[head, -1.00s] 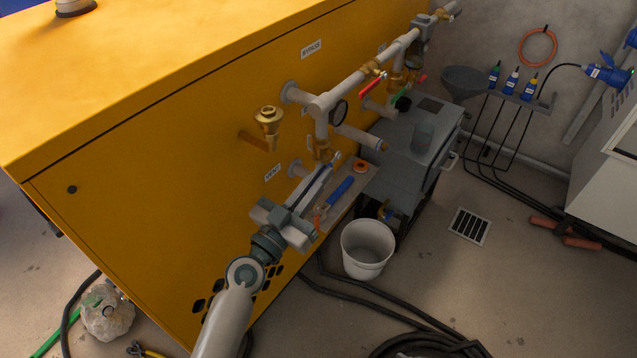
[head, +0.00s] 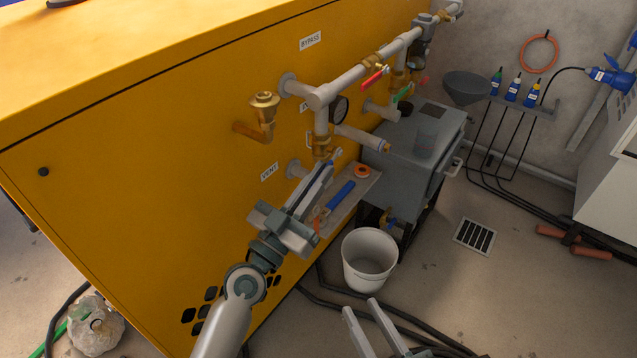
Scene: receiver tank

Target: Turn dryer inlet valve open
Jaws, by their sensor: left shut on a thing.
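My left gripper (head: 328,164) reaches up to a brass valve (head: 322,146) at the lower end of the vertical grey pipe beside the yellow cabinet. Its fingers are shut on a thin blue valve handle (head: 327,178), which they mostly hide. I cannot read that valve's label, so I cannot tell for sure that it is the dryer inlet valve. A red-handled valve (head: 374,80) sits on the upper pipe. A green handle (head: 404,92) is farther back. My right gripper (head: 362,305) is at the bottom edge, its two fingers apart and empty.
A brass vent funnel (head: 263,112) juts from the yellow cabinet (head: 150,170), left of the pipes. A tray holds a blue tool (head: 341,193) and an orange tape roll (head: 362,171). A white bucket (head: 369,262) stands on the floor, with black hoses nearby.

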